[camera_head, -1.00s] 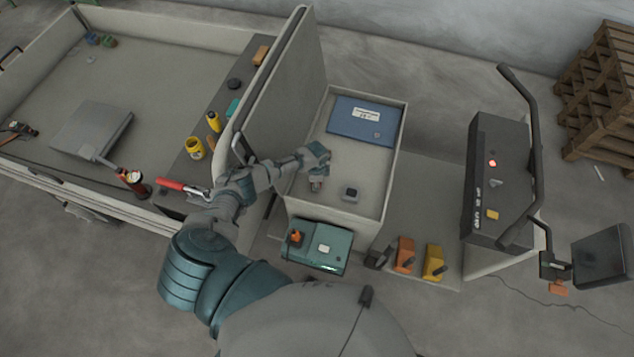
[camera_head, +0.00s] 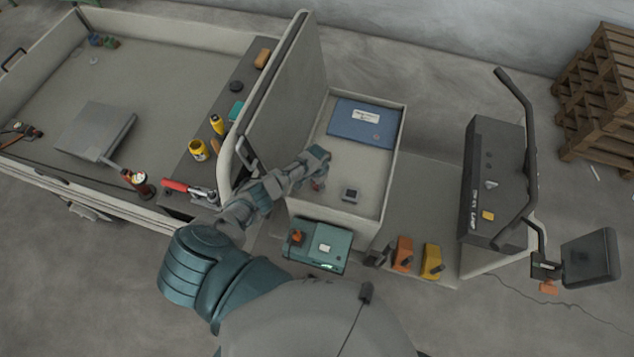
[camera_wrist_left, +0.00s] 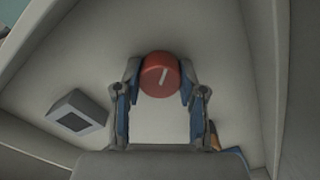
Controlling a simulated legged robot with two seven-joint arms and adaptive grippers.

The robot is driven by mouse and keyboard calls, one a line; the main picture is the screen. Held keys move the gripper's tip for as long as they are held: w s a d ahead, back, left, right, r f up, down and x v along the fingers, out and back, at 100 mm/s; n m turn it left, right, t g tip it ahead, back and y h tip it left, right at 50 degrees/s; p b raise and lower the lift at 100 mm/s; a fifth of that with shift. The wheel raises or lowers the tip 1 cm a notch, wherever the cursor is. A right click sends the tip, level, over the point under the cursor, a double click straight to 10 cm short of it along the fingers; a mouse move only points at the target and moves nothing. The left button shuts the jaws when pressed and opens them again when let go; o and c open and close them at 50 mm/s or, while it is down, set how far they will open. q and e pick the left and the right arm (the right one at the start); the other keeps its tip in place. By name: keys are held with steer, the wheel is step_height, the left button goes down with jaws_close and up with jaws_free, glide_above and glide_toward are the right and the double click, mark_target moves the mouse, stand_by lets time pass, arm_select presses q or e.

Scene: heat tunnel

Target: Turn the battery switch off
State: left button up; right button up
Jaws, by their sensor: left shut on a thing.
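The battery switch, a round red knob (camera_wrist_left: 160,66) with a white line across its top, shows in the left wrist view. Its line points nearly up and down the picture, tilted slightly to the right at the top. My left gripper (camera_wrist_left: 160,80) has a finger on each side of the knob and is shut on it. In the head view, my left gripper (camera_head: 317,179) reaches over the cart wall into the open bin (camera_head: 290,203), and its wrist hides most of the knob. My right gripper is in neither view.
A small dark square block (camera_head: 350,194) stands beside the gripper. A blue case (camera_head: 362,123) lies at the bin's back. A teal box (camera_head: 318,247) sits in front. A dark console (camera_head: 493,180) with a bar handle stands to the right; its lamps look unlit.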

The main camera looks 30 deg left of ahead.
arm_select(q)
steer(key=n, duration=0.2)
steer(key=n+p, duration=0.1)
steer(key=n, duration=0.2)
steer(key=shift+w+r+n+p, duration=0.2)
steer(key=shift+n+p, duration=0.1)
steer(key=n, duration=0.3)
steer(key=shift+p, duration=0.35)
steer(key=shift+w+n, duration=0.1)
steer(key=shift+n, duration=0.5)
steer(key=o, duration=1.1)
steer(key=shift+o, duration=0.2)
steer(key=shift+f, duration=0.15)
step_height(320, 180, up, 12)
steer(key=shift+f, duration=0.1)
